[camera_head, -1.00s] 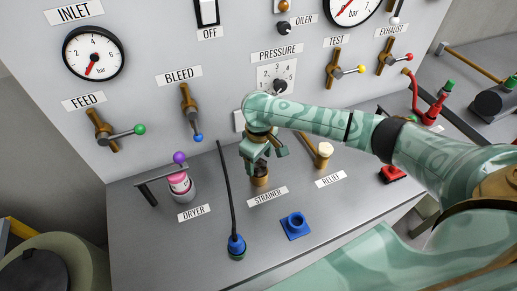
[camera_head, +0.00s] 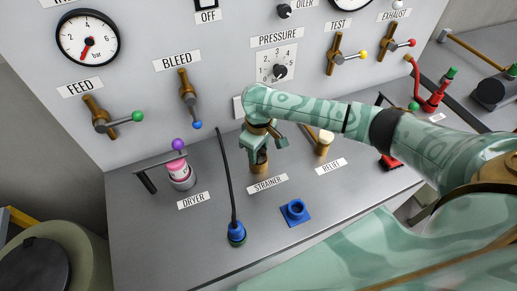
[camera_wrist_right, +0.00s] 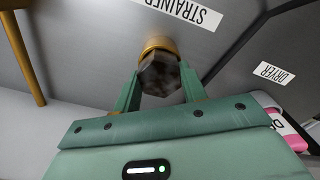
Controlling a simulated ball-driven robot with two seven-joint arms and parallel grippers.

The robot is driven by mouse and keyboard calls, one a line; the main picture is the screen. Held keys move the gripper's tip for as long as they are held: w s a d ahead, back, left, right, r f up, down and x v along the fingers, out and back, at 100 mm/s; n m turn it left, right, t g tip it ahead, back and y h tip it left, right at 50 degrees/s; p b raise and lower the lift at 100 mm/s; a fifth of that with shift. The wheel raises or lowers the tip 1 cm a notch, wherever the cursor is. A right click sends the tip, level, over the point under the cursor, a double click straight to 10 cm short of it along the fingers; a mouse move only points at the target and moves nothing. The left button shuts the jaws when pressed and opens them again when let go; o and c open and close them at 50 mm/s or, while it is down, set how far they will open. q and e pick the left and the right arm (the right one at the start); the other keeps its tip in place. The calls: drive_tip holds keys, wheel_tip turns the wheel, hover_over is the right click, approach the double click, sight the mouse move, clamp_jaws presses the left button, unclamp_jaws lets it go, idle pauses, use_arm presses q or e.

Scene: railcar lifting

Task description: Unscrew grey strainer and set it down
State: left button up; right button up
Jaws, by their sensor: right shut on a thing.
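The grey strainer (camera_wrist_right: 160,75) sits in a brass fitting (camera_wrist_right: 158,44) on the panel's bench, behind the STRAINER label (camera_head: 268,184). In the right wrist view its dark, faceted body is between the two fingers of my right gripper (camera_wrist_right: 158,82), which is shut on it. In the head view my right gripper (camera_head: 258,150) points down over the brass fitting and hides most of the strainer. Whether its thread is still engaged cannot be told. My left gripper is not in view.
A blue square holder (camera_head: 295,212) lies on the bench in front. The front bench is mostly clear.

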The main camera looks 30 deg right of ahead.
drive_tip(key=n+p, duration=0.1)
drive_tip(key=n, duration=0.1)
drive_tip(key=shift+r+n, duration=0.15)
drive_tip(key=shift+n, duration=0.25)
drive_tip(key=n+p, duration=0.1)
drive_tip(key=n, duration=0.3)
drive_tip(key=shift+p, duration=0.3)
drive_tip(key=n, duration=0.3)
drive_tip(key=shift+n+p, duration=0.35)
drive_tip(key=shift+n, duration=0.05)
drive_tip(key=n, duration=0.4)
drive_tip(key=o, duration=0.8)
